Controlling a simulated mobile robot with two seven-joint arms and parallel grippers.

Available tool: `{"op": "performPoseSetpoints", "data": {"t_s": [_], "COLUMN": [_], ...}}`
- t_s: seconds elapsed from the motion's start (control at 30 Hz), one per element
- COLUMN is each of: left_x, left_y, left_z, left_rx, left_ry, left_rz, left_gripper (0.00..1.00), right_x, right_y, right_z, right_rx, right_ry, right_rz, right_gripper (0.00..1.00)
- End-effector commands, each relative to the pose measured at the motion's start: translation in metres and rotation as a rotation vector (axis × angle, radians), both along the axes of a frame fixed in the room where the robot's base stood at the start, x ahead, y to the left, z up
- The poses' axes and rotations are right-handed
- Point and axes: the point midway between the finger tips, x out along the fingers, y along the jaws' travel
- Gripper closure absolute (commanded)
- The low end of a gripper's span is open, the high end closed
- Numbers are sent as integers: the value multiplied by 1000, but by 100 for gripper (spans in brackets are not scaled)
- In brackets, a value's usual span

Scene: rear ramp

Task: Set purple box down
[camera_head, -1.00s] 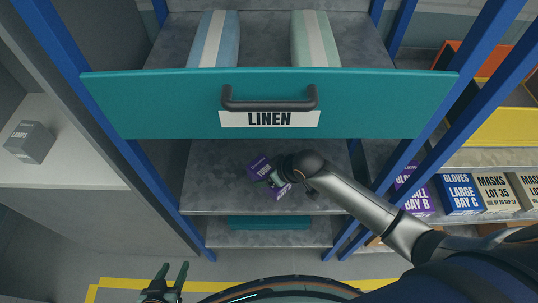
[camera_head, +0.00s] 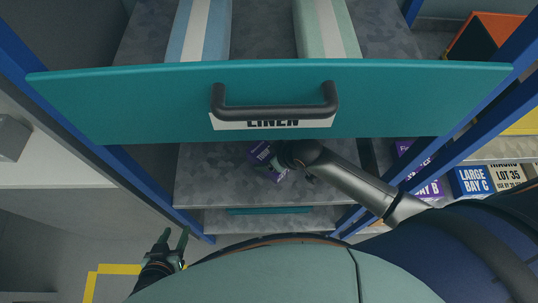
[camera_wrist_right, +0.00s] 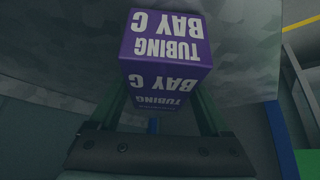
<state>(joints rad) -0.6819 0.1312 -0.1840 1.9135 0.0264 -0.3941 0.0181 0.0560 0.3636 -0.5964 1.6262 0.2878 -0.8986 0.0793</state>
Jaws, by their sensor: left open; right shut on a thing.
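The purple box (camera_head: 259,152), labelled "TUBING BAY C" in the right wrist view (camera_wrist_right: 166,42), is between the fingers of my right gripper (camera_head: 274,161). The right wrist view also shows the gripper's two fingers (camera_wrist_right: 157,108) on either side of the box. The box is over the grey shelf (camera_head: 215,180) below the teal drawer; I cannot tell whether its underside touches the shelf. My arm partly hides the box in the head view. My left gripper (camera_head: 174,240) is open and empty, low at the left in front of the rack.
The open teal LINEN drawer (camera_head: 385,105) with a black handle (camera_head: 275,112) juts out above the shelf and holds folded linen. Blue posts (camera_head: 150,190) flank the shelf. Labelled boxes (camera_head: 470,181) stand on a shelf at right. The grey shelf is bare left of the purple box.

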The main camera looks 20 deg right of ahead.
Motion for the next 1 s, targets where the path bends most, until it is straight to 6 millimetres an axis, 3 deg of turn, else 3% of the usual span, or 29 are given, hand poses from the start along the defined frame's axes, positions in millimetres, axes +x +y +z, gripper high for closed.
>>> {"op": "performPoseSetpoints", "data": {"t_s": [0.4,0.43,0.57,0.83,1.0], "left_x": [1,1,1,1,2], "left_y": [0,0,0,0,0], "left_z": [-4,-3,-3,-2,2], "left_rx": [0,0,0,0,0], "left_ry": [-1,-1,-2,-3,-4], "left_rz": [0,0,-1,-1,0], "left_gripper": [50,50,50,50,50], "right_x": [1,0,0,0,-5], "right_y": [0,0,0,0,-3], "right_z": [-4,-4,-3,-2,9], "right_rx": [0,-1,-1,-1,-2], "right_ry": [-1,0,0,0,1], "right_rz": [-1,-1,-1,-1,0], "right_gripper": [87,16,1,0,0]}}
